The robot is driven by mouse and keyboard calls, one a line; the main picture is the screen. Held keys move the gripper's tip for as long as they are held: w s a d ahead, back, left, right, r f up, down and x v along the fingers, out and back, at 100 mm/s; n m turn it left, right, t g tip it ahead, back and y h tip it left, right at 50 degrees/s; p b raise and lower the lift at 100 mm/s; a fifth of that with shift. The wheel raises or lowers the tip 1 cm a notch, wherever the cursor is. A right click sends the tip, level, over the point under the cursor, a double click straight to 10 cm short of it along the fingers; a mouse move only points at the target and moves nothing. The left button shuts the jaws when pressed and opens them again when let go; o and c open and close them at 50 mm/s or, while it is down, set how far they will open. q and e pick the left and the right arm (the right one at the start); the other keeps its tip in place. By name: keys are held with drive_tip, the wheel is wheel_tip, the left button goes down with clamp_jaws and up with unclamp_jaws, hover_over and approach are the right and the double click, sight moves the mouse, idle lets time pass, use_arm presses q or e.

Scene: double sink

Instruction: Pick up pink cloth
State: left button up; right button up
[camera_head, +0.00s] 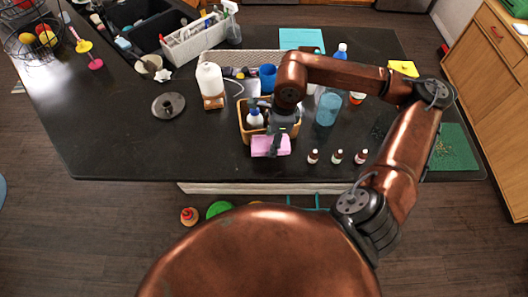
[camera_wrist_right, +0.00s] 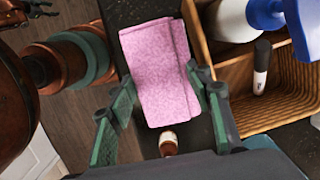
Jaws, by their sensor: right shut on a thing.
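The pink cloth (camera_head: 264,148) is folded into a thick rectangle and shows at the front of the wicker basket, near the counter's front edge. In the right wrist view the cloth (camera_wrist_right: 158,62) lies between the two green-padded fingers of my right gripper (camera_wrist_right: 161,77). My right gripper (camera_head: 277,143) comes down over the cloth from above and is shut on it across its width. I cannot tell whether the cloth touches the counter. My left gripper is not in view.
The wicker basket (camera_wrist_right: 270,117) with a spray bottle (camera_head: 255,117) stands right beside the cloth. Several small bottles (camera_head: 337,156) stand to its right, one (camera_wrist_right: 168,143) near my gripper. A clear blue bottle (camera_head: 328,108) stands behind them. The counter (camera_head: 165,150) is bare to the front left.

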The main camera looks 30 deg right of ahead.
drive_tip(key=d+r+b, duration=0.2)
drive_tip(key=d+r, duration=0.4)
drive_tip(key=d, duration=0.4)
drive_tip(key=shift+s+d+b, duration=0.15)
drive_tip(key=shift+d+b, duration=0.15)
drive_tip(key=shift+b, duration=0.1)
